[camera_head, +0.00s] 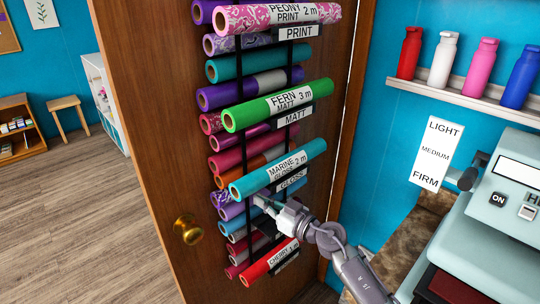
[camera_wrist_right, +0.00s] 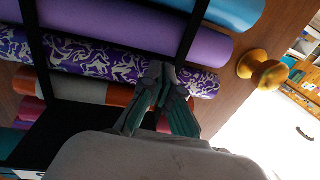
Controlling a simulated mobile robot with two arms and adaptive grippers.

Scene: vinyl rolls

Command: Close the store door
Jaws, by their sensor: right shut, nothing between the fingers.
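The brown wooden store door (camera_head: 150,120) stands open, with a rack of vinyl rolls on its face. A brass knob (camera_head: 188,229) sits low on its left side, and the knob also shows at the right in the right wrist view (camera_wrist_right: 262,70). My right gripper (camera_head: 258,200) is at the lower part of the rack, just below the teal marine gloss roll (camera_head: 278,168). In the right wrist view its fingers (camera_wrist_right: 165,95) are shut and empty, close to the purple patterned roll (camera_wrist_right: 90,54). I cannot tell whether they touch it. My left gripper is not in view.
A blue-grey machine (camera_head: 490,220) stands on a counter at the right. A shelf (camera_head: 470,98) with several coloured bottles is above it. Open wooden floor (camera_head: 80,220) lies left of the door, with a stool (camera_head: 66,104) and a small bookcase (camera_head: 16,130) farther back.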

